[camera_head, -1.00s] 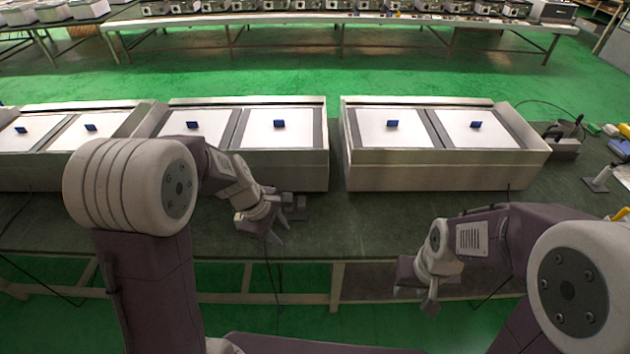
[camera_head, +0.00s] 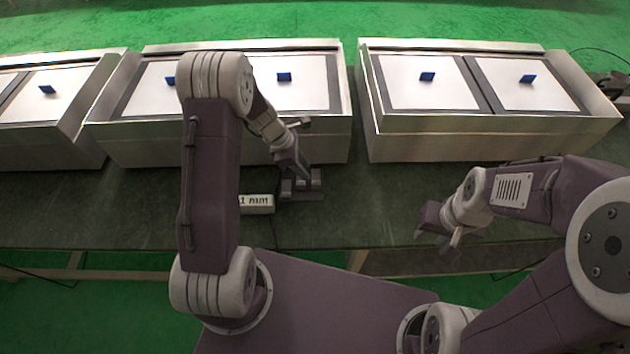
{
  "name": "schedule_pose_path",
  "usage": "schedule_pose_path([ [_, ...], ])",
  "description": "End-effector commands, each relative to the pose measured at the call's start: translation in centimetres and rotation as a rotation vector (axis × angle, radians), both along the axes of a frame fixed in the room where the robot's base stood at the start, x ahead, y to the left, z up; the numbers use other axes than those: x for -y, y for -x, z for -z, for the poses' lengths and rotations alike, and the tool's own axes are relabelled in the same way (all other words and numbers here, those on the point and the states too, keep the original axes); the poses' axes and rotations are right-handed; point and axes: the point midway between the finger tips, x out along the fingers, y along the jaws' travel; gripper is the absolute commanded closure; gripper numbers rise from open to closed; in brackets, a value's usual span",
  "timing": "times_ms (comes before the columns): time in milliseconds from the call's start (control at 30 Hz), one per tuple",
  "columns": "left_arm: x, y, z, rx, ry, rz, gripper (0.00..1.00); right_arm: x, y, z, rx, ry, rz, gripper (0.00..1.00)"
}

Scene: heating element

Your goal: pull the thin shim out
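A small dark grey fixture (camera_head: 302,190) with upright blocks stands on the dark green bench top, in front of the middle metal box. A pale block marked "1 mm" (camera_head: 257,204) lies on the bench just left of it. I cannot make out a thin shim; it is too small or hidden at the fixture. My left gripper (camera_head: 302,172) points down at the fixture's top, its fingers overlapping it in view. I cannot tell whether they touch or grip anything. My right gripper (camera_head: 438,240) hangs by the bench's front edge, fingers apart and empty.
Metal boxes with white panels and small blue tabs line the back of the bench, one behind the fixture (camera_head: 230,150) and one to the right (camera_head: 490,145). The bench top (camera_head: 375,210) between fixture and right gripper is clear.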

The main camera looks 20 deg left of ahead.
Motion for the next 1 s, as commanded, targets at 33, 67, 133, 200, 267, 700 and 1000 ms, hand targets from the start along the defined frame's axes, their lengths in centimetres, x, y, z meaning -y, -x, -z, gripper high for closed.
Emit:
schedule_pose_path([
  [33, 0.2, 0.0, 0.7, -0.003, 0.001, 0.001, 0.69, 0.0, 0.0, 0.3, 0.000, 0.000, 0.000, 0.64],
  [67, 0.4, 0.0, 1.2, -0.003, 0.001, 0.000, 0.69, 0.0, 0.0, 0.5, 0.001, 0.000, 0.000, 0.64],
  [133, 0.9, -0.1, 2.6, -0.004, 0.000, 0.003, 0.69, 0.0, 0.0, 0.9, 0.000, 0.000, 0.000, 0.64],
  [200, 1.5, -0.3, 4.1, -0.003, 0.000, 0.002, 0.69, 0.0, 0.0, 1.4, 0.000, 0.000, 0.000, 0.64],
  [267, 2.0, -0.5, 5.2, -0.003, 0.000, 0.003, 0.69, 0.0, 0.0, 1.7, 0.000, 0.000, 0.000, 0.64],
  [700, 3.3, -1.0, 8.2, 0.000, -0.001, 0.001, 0.69, 0.0, 0.0, 2.4, 0.000, 0.000, 0.000, 0.64],
  [1000, 3.2, -1.0, 8.1, 0.000, -0.001, 0.001, 1.00, 0.0, 0.0, 2.4, 0.000, 0.000, 0.000, 0.64],
])
